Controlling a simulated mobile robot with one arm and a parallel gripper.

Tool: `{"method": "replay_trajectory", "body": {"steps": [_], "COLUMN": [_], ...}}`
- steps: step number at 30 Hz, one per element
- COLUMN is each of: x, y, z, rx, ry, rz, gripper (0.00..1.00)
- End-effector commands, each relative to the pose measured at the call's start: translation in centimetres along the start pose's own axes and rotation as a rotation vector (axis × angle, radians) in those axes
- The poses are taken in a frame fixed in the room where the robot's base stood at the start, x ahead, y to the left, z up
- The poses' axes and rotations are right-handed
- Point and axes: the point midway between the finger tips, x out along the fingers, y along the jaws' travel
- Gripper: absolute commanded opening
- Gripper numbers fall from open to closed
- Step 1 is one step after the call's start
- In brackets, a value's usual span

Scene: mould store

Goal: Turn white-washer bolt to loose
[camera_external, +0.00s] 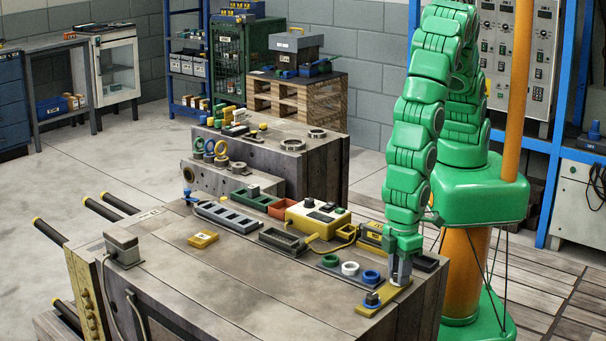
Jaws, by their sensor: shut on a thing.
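My gripper (401,274) points straight down at the right front of the large mould block (240,265). It is shut on a bolt at the far end of a brass-coloured plate (388,297). The jaws hide most of this bolt, and its washer colour is too small to tell. A second bolt (372,298), dark with a blue washer, stands at the near end of the plate, apart from the jaws. A loose white ring (350,268) lies left of my gripper, between a green ring (330,260) and a blue ring (371,276).
A yellow control box (318,217) and a yellow-black device (374,236) stand behind the rings. The block's front middle is clear. An orange post (518,90) stands at the right.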

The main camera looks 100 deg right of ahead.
Motion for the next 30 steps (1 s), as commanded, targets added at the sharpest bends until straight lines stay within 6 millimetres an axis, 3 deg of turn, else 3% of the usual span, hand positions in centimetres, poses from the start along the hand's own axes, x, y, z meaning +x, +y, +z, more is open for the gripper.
{"method": "replay_trajectory", "body": {"steps": [30], "x": [0.13], "y": [0.00], "z": [0.15], "rx": [-0.966], "ry": [-0.004], "rz": [0.000], "gripper": [0.00]}}
